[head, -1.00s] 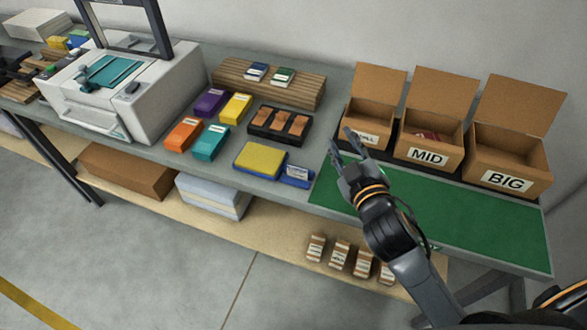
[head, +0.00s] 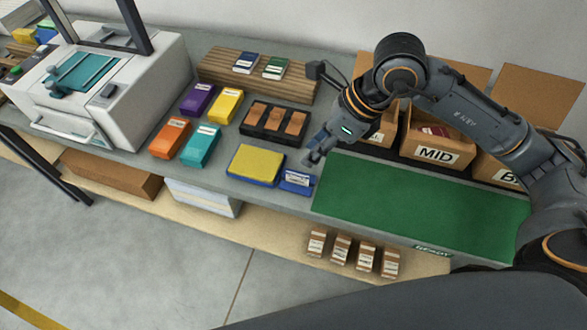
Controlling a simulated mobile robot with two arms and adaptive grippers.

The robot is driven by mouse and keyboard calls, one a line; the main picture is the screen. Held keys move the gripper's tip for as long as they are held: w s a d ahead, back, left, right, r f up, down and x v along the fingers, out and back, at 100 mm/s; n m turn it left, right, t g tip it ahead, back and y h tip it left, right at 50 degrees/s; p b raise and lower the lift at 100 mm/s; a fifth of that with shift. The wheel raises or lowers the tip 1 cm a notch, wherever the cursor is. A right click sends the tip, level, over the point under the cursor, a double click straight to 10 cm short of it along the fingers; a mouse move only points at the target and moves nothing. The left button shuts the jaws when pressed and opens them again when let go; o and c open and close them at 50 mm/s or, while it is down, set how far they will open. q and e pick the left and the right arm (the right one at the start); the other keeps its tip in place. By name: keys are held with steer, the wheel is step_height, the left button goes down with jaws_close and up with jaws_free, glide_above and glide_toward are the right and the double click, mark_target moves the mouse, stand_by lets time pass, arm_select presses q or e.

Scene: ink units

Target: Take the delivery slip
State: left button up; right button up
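A small white printed slip (head: 298,178) lies on a blue holder (head: 296,189) at the front edge of the bench, left of the green mat. I cannot read its print, but it is the only loose-looking paper there. My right gripper (head: 311,158) points down just above and behind the slip, close to its upper right side. The fingers are small and seen nearly end-on, so their opening and any contact are unclear. My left gripper is not in view.
A yellow-topped blue pad (head: 255,164) sits just left of the slip. Behind it is a black tray (head: 274,122) with brown blocks. Cardboard boxes, one marked MID (head: 437,150), stand behind the green mat (head: 415,205), which is clear. A white printer (head: 120,90) stands left.

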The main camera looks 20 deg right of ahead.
steer(key=d+h, duration=0.1)
steer(key=d, duration=0.1)
steer(key=p, duration=0.2)
glide_toward(297, 179)
steer(key=shift+w+a+f, duration=0.2)
steer(key=shift+a+f, duration=0.45)
steer(key=shift+a, duration=0.05)
steer(key=x, duration=0.1)
steer(key=p+x, duration=0.1)
steer(key=x, duration=0.3)
steer(key=shift+w+d, duration=0.1)
steer(key=shift+d, duration=0.2)
steer(key=shift+a+f, duration=0.1)
steer(key=shift+f, duration=0.15)
jaws_close()
